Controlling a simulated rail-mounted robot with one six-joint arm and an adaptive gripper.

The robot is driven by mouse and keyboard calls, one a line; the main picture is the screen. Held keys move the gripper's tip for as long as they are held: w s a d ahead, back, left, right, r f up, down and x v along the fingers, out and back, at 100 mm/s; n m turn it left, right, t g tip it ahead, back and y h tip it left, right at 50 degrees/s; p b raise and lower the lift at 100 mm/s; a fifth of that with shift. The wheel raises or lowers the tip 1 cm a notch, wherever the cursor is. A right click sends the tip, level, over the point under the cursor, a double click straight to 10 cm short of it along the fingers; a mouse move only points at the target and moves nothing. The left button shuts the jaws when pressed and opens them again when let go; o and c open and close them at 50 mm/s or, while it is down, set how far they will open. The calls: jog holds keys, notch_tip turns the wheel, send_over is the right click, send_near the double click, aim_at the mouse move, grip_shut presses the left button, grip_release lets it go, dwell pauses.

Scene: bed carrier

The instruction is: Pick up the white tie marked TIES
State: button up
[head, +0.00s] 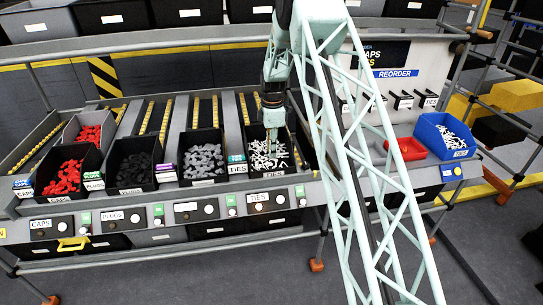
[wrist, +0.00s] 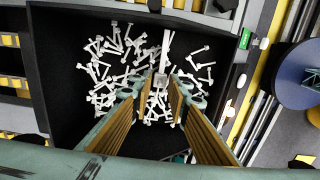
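White ties (wrist: 105,70) lie loose in a heap in a black bin (wrist: 60,60). In the head view the ties (head: 262,157) fill the bin labelled TIES (head: 264,179), on the rack's right side. My gripper (wrist: 160,84) points down into this bin, its two brown-padded fingers apart. One white tie (wrist: 165,50) runs up from between the fingertips, with its square head in the gap; I cannot tell whether the pads touch it. More ties show between the fingers. In the head view my arm hides part of the bin's back edge.
Neighbouring bins hold grey pieces (head: 204,160), dark plugs (head: 136,168) and red caps (head: 66,178). The bin's dark walls stand close around my gripper.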

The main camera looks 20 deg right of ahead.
grip_shut()
jog(key=shift+r, duration=0.15)
jog(key=shift+r, duration=1.6)
jog(key=s+a, duration=0.2)
jog(key=s, duration=0.5)
jog(key=s+a+r, duration=0.1)
jog(key=s, duration=0.7)
jog(key=shift+s+a+r+p, duration=0.25)
jog(key=shift+a+r+p, duration=0.05)
jog(key=shift+a+p, duration=0.1)
jog(key=shift+d, duration=0.2)
